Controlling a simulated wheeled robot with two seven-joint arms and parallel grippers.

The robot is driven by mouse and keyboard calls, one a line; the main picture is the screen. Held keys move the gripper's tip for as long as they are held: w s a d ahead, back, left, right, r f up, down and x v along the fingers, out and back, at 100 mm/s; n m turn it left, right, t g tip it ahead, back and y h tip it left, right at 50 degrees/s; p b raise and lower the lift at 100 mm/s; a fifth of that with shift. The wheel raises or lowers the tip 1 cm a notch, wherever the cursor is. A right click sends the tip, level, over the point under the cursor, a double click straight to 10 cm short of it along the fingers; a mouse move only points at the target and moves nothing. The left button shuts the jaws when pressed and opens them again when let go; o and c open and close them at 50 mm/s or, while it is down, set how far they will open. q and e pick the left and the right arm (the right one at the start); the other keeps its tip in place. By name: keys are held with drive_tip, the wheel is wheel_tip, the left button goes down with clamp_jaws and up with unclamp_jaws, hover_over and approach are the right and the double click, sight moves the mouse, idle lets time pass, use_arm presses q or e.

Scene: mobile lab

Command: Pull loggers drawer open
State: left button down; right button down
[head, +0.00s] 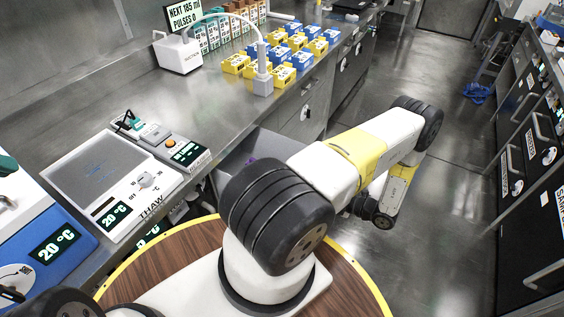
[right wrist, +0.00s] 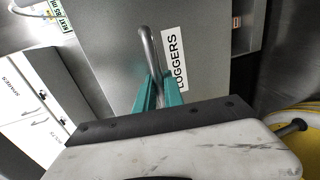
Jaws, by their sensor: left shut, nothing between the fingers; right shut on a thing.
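The loggers drawer front (right wrist: 120,50) is a plain grey panel with a white LOGGERS label (right wrist: 174,60) in the right wrist view. Its metal bar handle (right wrist: 149,45) lies between the teal fingers of my right gripper (right wrist: 158,90), which is shut on it. In the head view the drawer (head: 267,143) stands out from below the counter, with a small purple thing inside. My arm hides its front, its handle and the right gripper there.
The counter (head: 180,102) carries a thaw plate (head: 97,172), a white instrument (head: 178,54) and yellow and blue boxes (head: 283,72). Black cabinets (head: 540,150) line the right side.

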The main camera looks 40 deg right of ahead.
drive_tip(key=shift+s+d, duration=0.15)
drive_tip(key=shift+s, duration=0.25)
drive_tip(key=c, duration=1.5)
unclamp_jaws()
drive_tip(key=shift+o, duration=0.2)
drive_tip(key=v, duration=0.8)
drive_tip(key=shift+f, duration=0.1)
